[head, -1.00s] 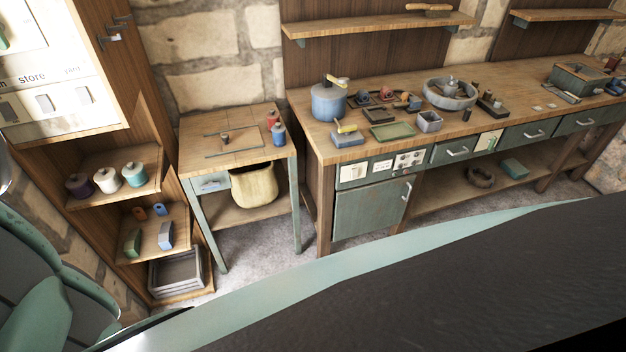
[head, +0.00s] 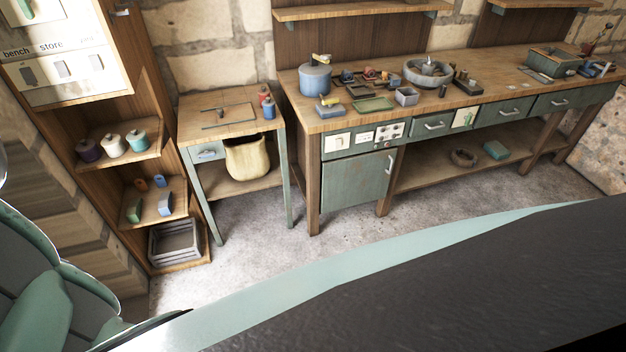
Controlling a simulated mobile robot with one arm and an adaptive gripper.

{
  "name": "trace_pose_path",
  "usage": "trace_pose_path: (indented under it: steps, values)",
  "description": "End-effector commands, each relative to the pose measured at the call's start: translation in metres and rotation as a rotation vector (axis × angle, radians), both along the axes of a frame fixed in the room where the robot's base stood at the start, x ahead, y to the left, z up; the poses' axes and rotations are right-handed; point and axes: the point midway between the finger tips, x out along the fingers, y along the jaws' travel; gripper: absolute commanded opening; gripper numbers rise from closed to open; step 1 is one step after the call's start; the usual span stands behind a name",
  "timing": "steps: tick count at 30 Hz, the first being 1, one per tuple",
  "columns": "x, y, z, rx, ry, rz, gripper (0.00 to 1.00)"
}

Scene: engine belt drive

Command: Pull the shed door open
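No shed door shows in the head view. The only door I see is the small green cabinet door (head: 352,182) under the left end of the long workbench; it is closed, with a metal handle at its upper right. My gripper is not in view. Parts of my own body fill the lower right and the left edge, hiding the floor there.
The long workbench (head: 470,90) runs along the stone wall with pots and tools on it. A small table (head: 205,128) and a wooden shelf unit (head: 133,246) with jars and a grey crate (head: 178,243) stand left. Grey floor (head: 262,246) in front is clear.

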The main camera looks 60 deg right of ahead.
Motion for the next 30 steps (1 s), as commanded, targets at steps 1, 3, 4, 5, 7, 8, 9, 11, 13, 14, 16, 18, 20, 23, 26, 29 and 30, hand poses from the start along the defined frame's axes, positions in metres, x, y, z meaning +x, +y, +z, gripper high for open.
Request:
trace_pose_path:
  steps: [1,3,4,5,7,8,9,11,13,14,16,18,20,23,26,29,30]
  values:
    - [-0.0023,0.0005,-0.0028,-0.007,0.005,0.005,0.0]
    - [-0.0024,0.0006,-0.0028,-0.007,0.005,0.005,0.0]
    - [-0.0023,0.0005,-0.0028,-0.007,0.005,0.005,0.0]
    - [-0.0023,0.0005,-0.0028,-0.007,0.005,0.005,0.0]
    - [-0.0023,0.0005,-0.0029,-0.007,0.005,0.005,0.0]
    - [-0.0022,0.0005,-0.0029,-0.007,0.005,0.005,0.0]
    - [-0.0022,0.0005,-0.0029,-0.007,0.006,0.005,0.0]
    - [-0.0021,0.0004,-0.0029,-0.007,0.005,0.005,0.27]
    - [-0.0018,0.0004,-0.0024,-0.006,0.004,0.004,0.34]
    - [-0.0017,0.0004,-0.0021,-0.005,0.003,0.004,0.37]
    - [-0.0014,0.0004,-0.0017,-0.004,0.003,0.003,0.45]
    - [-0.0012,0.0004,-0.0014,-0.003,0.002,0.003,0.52]
    - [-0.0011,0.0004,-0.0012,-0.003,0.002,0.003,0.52]
    - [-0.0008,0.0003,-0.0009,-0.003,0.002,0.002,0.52]
    - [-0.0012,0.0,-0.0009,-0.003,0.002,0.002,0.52]
    - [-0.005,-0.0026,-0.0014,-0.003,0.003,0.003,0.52]
    - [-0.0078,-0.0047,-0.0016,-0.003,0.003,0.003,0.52]
